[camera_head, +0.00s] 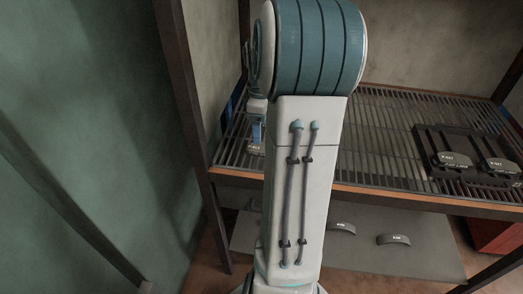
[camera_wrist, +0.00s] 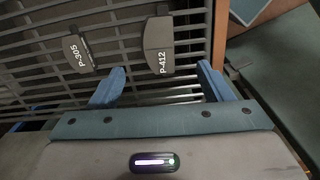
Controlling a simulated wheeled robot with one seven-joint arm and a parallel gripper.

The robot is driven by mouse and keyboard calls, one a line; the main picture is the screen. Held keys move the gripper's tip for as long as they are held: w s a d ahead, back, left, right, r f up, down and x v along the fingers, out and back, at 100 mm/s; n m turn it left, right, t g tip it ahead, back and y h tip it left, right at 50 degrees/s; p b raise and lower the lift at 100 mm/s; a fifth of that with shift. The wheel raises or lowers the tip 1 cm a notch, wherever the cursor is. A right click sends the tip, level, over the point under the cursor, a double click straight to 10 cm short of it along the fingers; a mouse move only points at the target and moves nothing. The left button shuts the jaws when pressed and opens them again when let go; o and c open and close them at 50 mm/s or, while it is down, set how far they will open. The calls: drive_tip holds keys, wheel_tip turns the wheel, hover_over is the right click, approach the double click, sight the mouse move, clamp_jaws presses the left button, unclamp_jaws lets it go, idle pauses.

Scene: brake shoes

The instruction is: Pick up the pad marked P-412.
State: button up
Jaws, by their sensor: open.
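P-412 is just ahead of the gap between the fingertips and is not gripped. In the head view, my gripper (camera_head: 257,136) is low over the rack's left end, partly hidden by my arm. A pad (camera_head: 254,149) shows just below it there, its marking too small to read.
A pad marked P-305 (camera_wrist: 77,52) lies left of P-412, near the left finger. A black tray (camera_head: 430,135) holding two pads sits on the slatted rack (camera_head: 375,125) at right. Two more pads (camera_head: 342,228) (camera_head: 393,240) lie on the lower shelf. The rack's middle looks clear.

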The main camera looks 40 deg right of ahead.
drive_tip(key=f, duration=0.7)
drive_tip(key=shift+w+d+f, duration=0.1)
drive_tip(key=shift+d+f, duration=0.1)
drive_tip(key=shift+f, duration=0.05)
drive_tip(key=shift+c, duration=0.3)
drive_tip(key=c, duration=1.2)
drive_tip(key=shift+r, duration=0.15)
